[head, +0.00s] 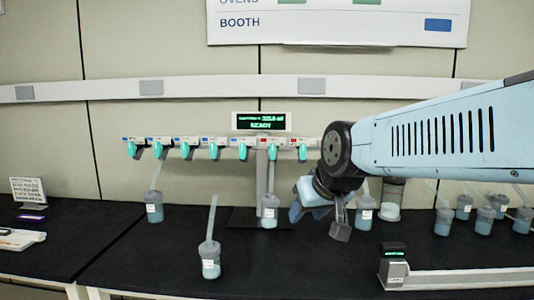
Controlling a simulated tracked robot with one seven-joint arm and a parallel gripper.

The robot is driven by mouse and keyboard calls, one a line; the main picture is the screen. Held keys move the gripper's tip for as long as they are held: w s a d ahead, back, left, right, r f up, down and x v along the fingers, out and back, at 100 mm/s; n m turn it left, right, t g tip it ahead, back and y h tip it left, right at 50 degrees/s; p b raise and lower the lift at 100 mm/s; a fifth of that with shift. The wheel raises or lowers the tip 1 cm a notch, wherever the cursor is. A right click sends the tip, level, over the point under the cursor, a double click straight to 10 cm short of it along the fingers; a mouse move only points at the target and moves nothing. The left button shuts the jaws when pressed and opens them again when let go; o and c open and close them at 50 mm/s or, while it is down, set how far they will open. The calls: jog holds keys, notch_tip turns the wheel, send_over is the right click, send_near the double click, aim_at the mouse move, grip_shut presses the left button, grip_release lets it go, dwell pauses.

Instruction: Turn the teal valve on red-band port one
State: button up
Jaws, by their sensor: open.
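A white manifold bar (200,139) carries a row of several teal valves, with small red or blue bands above them. The bands are too small to tell which marks red-band port one. The leftmost teal valve (133,150) points down, as do others such as the middle one (243,152) and the rightmost visible one (303,153). My gripper (322,218) is open and empty, below and right of the bar's right end, in front of the bench objects. It is apart from all visible valves. My arm hides whatever lies behind it to the right.
Flasks with tubes hang or stand at the left (154,207), centre (269,212) and front (210,262). Several more flasks (464,208) stand at the right. A display reading READY (263,121) tops the post. A small device (393,268) sits front right. The black bench (150,265) is clear front left.

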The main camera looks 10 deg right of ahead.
jog(key=w+a+r+t, duration=0.2)
jog(key=w+t, duration=0.1)
jog(key=w, duration=0.5)
jog(key=w+a+r+t, duration=0.1)
jog(key=w+a+t, duration=0.1)
jog(key=w, duration=0.5)
jog(key=m+t+h, duration=0.4)
jog(key=h, duration=0.2)
send_near(272, 151)
jog(key=x, duration=0.8)
jog(key=shift+w+d, duration=0.2)
jog(key=shift+w, duration=0.05)
jog(key=shift+a, duration=0.1)
grip_shut()
